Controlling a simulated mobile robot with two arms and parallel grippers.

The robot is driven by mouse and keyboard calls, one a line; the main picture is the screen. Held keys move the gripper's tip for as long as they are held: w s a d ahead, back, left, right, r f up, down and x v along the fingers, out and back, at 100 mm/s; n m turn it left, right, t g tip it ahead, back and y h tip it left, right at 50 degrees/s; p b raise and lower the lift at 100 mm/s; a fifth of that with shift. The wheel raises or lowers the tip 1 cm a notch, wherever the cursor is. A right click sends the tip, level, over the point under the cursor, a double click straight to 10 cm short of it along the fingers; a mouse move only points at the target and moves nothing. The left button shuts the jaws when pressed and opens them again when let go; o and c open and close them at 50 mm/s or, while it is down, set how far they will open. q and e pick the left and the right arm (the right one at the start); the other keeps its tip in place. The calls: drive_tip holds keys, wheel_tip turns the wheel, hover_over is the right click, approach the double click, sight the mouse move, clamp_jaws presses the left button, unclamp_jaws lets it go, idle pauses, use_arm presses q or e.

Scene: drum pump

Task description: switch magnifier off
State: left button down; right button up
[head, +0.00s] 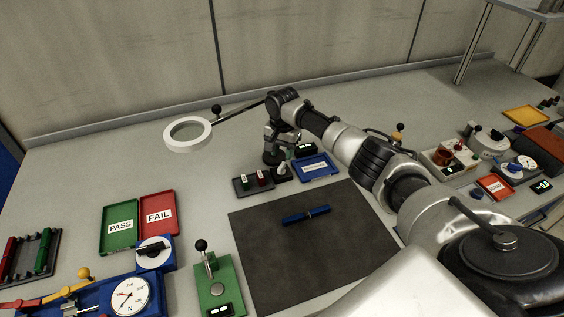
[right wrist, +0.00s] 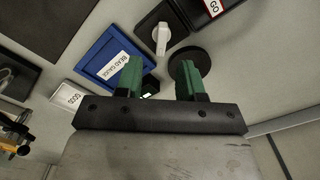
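The magnifier (head: 187,134) is a white ring lens on a thin dark arm, standing out over the table at the back. A black square plate with a white knob (right wrist: 161,37) shows in the right wrist view; it also shows in the head view (head: 281,173), just below my right gripper. A round black disc (right wrist: 190,63) lies beside the plate. My right gripper (right wrist: 158,78) has green fingers, apart and empty. Its fingers point toward the knob and disc; contact cannot be told. In the head view my right gripper (head: 282,148) partly hides this area. My left gripper is not in view.
A blue BEAD GAUGE tray (right wrist: 87,62) is close to the right gripper. A dark mat (head: 310,245) with a blue pen-like item (head: 306,215) lies in front. PASS (head: 119,240) and FAIL (head: 160,230) trays are left.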

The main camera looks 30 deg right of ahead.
sight(282, 164)
drive_tip(key=shift+f, duration=2.75)
clamp_jaws()
